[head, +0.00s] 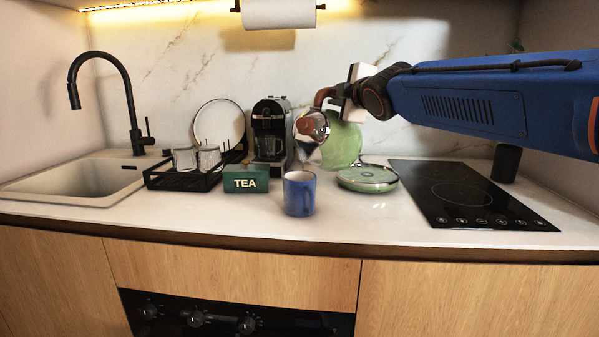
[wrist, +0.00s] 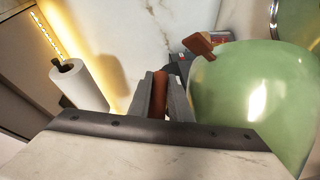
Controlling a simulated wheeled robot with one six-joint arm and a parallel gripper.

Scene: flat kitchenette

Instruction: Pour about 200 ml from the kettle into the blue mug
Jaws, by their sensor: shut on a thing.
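The kettle (head: 343,144), with a pale green body, a shiny metal top and a brown handle, is off the counter and tipped strongly to the left. Its top end hangs above and slightly right of the blue mug (head: 299,194), which stands upright on the counter. My gripper (head: 337,96) is shut on the kettle's brown handle. In the wrist view the gripper's fingers (wrist: 162,97) clasp the handle, with the green kettle body (wrist: 250,105) at right. I cannot make out a stream of water, and the inside of the mug is barely visible.
The green kettle base (head: 368,179) sits right of the mug, beside the black hob (head: 468,195). The green TEA box (head: 246,179), coffee machine (head: 271,130) and black dish rack (head: 190,178) stand to the left. The counter's front strip is clear.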

